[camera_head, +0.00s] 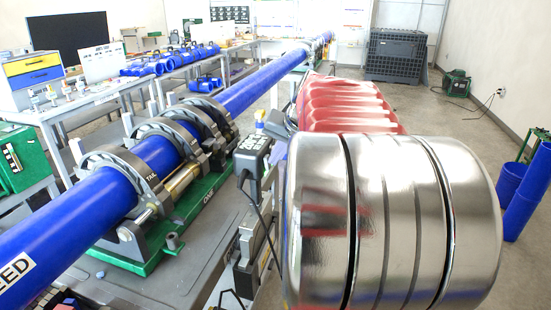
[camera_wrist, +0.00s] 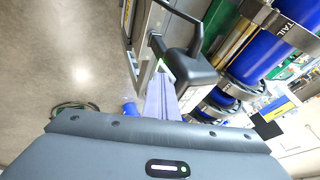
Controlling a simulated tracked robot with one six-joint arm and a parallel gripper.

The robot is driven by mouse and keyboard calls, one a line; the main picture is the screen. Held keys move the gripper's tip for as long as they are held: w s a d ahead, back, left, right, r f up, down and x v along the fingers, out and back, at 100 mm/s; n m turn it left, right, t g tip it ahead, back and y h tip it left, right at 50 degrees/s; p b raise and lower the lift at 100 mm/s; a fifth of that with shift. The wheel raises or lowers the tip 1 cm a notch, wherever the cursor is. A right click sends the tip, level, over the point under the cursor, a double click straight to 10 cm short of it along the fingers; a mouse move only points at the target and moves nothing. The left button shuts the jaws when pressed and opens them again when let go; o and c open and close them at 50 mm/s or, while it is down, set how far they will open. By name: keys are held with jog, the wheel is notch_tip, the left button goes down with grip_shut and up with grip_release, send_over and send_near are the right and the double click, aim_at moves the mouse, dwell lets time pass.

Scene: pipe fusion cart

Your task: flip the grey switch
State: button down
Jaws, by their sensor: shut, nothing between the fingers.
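A dark grey box (camera_head: 253,152) with a cable hangs on the near side of the cart, beside the green pipe fusion machine (camera_head: 190,205). In the wrist view a dark grey block (camera_wrist: 190,70) with a bar-like part lies just past my fingertips, probably the same box. I cannot make out for certain which part is the grey switch, or its position. My gripper (camera_wrist: 161,82) is shut and empty, its pale lilac fingers pointing at the block. The tips appear very close to it; contact cannot be told. In the head view my arm hides most of the gripper.
A long blue pipe (camera_head: 85,208) runs through the machine's clamps across the left. The grey cart top (camera_head: 170,280) is below it. A black crate (camera_head: 396,55) stands at the back, and blue pipe pieces (camera_head: 525,190) at right. Open floor lies left in the wrist view.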

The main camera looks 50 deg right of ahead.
jog(key=shift+s, duration=0.1)
jog(key=s+d+f+v, duration=0.1)
jog(key=s+v, duration=0.1)
jog(key=v, duration=1)
jog(key=shift+d, duration=0.5)
jog(key=shift+s+f, duration=0.1)
jog(key=shift+s, duration=0.05)
jog(key=shift+s+d+f, duration=0.15)
jog(key=shift+f, duration=0.4)
